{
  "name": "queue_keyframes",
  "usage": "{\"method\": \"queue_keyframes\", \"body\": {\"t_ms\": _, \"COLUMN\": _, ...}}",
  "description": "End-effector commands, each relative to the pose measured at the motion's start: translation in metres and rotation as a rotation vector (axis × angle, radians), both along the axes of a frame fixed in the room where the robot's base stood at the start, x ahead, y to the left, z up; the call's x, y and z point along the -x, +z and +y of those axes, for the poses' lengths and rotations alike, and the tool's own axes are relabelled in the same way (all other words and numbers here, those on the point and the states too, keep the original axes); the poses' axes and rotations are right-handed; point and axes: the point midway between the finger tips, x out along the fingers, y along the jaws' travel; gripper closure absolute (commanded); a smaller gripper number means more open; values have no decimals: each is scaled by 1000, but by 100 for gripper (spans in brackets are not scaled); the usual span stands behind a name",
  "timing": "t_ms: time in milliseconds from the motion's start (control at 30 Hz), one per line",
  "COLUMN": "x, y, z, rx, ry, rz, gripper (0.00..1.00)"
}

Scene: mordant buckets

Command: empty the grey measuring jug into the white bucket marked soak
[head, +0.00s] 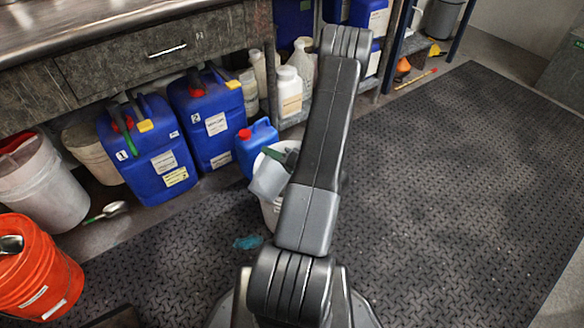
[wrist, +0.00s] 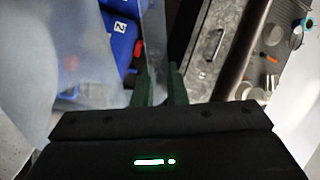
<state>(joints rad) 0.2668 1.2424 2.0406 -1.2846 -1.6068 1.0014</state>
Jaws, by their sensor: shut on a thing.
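The grey measuring jug (head: 268,181) is tilted over the mouth of a white bucket (head: 270,215) on the floor mat. My arm hides the right part of both, and I cannot read any mark on this bucket. My gripper's green fingers (wrist: 160,88) are close together in the wrist view, shut on the jug. A pale grey surface, apparently the jug's wall (wrist: 55,60), fills the left of that view. What is inside the jug or the bucket cannot be seen.
Blue canisters (head: 150,160) and white bottles (head: 289,90) stand under the bench (head: 120,52). At left are an orange bucket (head: 35,270) and another white bucket (head: 45,185). A teal patch (head: 248,242) lies on the mat (head: 450,180), which is clear at right.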

Motion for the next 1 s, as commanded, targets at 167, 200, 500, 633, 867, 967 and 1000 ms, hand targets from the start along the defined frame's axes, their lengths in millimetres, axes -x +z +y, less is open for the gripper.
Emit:
{"method": "queue_keyframes", "body": {"t_ms": 167, "x": -1, "y": 1, "z": -1, "rx": -4, "ry": 0, "rz": 5, "gripper": 100}}
{"method": "queue_keyframes", "body": {"t_ms": 200, "x": -1, "y": 0, "z": -1, "rx": -6, "ry": 0, "rz": 7, "gripper": 100}}
{"method": "queue_keyframes", "body": {"t_ms": 500, "x": -3, "y": 0, "z": -2, "rx": -12, "ry": 0, "rz": 18, "gripper": 100}}
{"method": "queue_keyframes", "body": {"t_ms": 633, "x": -4, "y": 0, "z": -2, "rx": -16, "ry": 0, "rz": 24, "gripper": 100}}
{"method": "queue_keyframes", "body": {"t_ms": 867, "x": -5, "y": 0, "z": -3, "rx": -22, "ry": 0, "rz": 34, "gripper": 100}}
{"method": "queue_keyframes", "body": {"t_ms": 967, "x": -6, "y": 0, "z": -3, "rx": -24, "ry": 0, "rz": 38, "gripper": 100}}
{"method": "queue_keyframes", "body": {"t_ms": 1000, "x": -6, "y": 0, "z": -4, "rx": -25, "ry": 0, "rz": 39, "gripper": 100}}
